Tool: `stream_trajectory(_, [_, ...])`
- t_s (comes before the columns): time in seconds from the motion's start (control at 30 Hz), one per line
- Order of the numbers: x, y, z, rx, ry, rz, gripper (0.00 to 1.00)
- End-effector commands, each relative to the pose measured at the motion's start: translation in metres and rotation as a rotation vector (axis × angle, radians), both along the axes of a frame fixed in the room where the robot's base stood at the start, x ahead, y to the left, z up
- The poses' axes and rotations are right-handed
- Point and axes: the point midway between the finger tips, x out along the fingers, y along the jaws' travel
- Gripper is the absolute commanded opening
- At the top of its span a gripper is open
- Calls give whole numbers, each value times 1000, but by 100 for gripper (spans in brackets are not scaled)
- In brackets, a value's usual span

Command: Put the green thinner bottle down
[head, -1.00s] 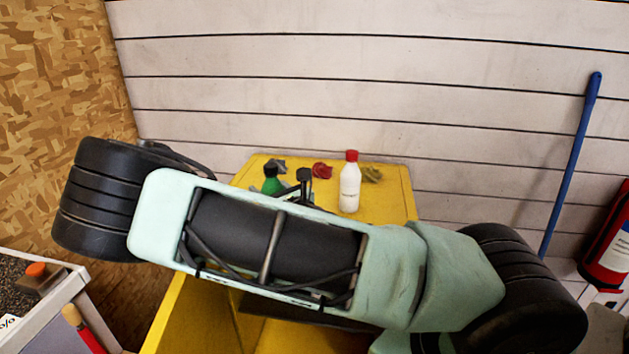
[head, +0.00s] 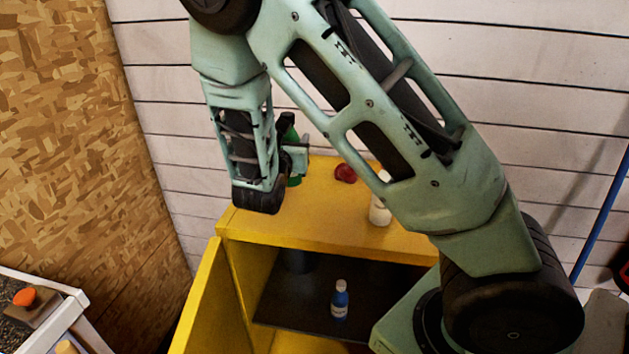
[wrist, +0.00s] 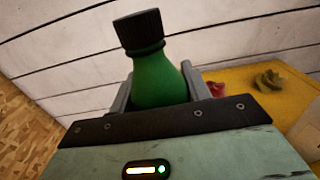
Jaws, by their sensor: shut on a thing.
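The green thinner bottle (head: 287,128) has a black cap and stands roughly upright over the left part of the yellow cabinet's top (head: 318,211). My gripper (head: 292,158) is shut on it. In the wrist view, the green bottle (wrist: 158,80) rises between the two grey fingers of my gripper (wrist: 160,92), leaning slightly in the picture. My arm and gripper hide part of the bottle in the head view. Its base is hard to make out, so I cannot tell whether it touches the cabinet top.
A white bottle (head: 380,213) and a red crumpled rag (head: 345,173) are on the cabinet top, right of my gripper. An olive rag (wrist: 270,80) shows in the wrist view. A small blue bottle (head: 340,300) stands inside the open cabinet. The front left of the top looks clear.

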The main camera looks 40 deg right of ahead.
Motion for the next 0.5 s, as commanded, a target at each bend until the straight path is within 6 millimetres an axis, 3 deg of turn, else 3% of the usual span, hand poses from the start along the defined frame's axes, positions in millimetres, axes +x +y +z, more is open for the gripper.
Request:
stream_trajectory(0.1, [0,-1,-21,-5,5,-1,24])
stream_trajectory(0.5, [0,-1,-65,-4,3,1,24])
